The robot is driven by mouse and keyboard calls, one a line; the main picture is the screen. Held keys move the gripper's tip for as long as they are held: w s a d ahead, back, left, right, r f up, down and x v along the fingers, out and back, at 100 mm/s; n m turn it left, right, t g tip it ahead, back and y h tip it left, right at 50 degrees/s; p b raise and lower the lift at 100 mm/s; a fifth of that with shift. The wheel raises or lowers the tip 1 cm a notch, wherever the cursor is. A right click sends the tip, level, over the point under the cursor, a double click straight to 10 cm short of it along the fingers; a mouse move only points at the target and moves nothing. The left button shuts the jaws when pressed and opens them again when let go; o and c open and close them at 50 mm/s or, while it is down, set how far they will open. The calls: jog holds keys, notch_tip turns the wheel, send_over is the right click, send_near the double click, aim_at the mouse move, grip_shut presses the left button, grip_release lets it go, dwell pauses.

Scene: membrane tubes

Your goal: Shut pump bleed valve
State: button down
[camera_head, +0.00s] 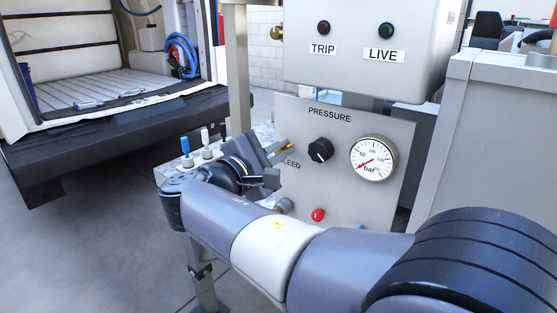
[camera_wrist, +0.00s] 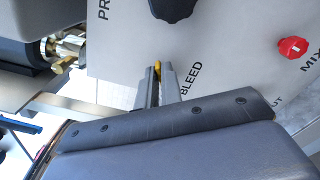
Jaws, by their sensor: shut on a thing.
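The bleed valve's yellow lever shows as a small end between the fingers of my gripper (camera_wrist: 158,84) in the wrist view, beside the printed word BLEED (camera_wrist: 190,79). My gripper is shut on this yellow lever (camera_wrist: 157,67), close to the panel face. In the head view, my gripper (camera_head: 283,150) reaches the left part of the grey panel (camera_head: 335,180), and my wrist hides the first letter of the label. The valve body is hidden behind my fingers, so the lever's full angle cannot be told.
The panel carries a black PRESSURE knob (camera_head: 320,150), a round bar gauge (camera_head: 373,158) with a red needle and a red knob (camera_head: 318,215). A box with TRIP and LIVE lamps (camera_head: 365,45) hangs above. Blue and white capped parts stand left of my wrist.

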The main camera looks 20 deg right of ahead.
jog(key=m+b, duration=0.1)
jog(key=m, duration=0.1)
jog(key=m+b, duration=0.2)
jog(key=shift+s+f+b, duration=0.1)
jog(key=shift+f+b, duration=0.2)
jog(key=shift+f, duration=0.1)
jog(key=shift+m+b, duration=1.05)
jog(key=shift+m, duration=0.45)
jog(key=c, duration=1.6)
grip_release()
jog(key=shift+r, duration=0.1)
jog(key=p+v, duration=0.2)
jog(key=v, duration=0.8)
jog(key=shift+s+a, duration=0.25)
jog(key=shift+a, duration=0.05)
jog(key=shift+d, duration=0.1)
